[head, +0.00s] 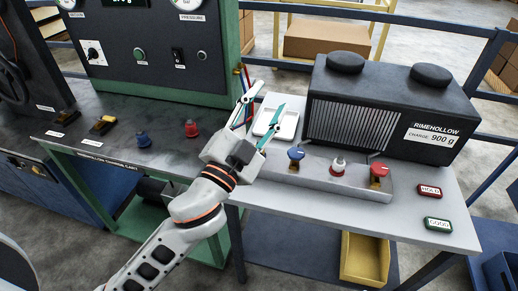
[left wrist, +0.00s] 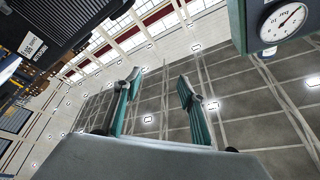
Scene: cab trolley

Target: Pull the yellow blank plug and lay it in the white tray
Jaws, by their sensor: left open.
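The white tray (head: 290,129) lies on the grey table, behind and right of my left gripper, which partly covers it. My left gripper (head: 263,104) is open and empty, held above the table's left edge with its fingers pointing up and away. In the left wrist view its fingers (left wrist: 158,95) stand apart with nothing between them. A small yellow-topped piece (head: 104,122) sits on the dark panel of the green bench at left. I cannot tell for certain whether it is the yellow blank plug. My right gripper is not in view.
The black Rimehollow unit (head: 370,105) stands behind. Blue (head: 141,138) and red (head: 192,128) caps sit on the bench. A gauge panel (head: 150,45) rises at back left.

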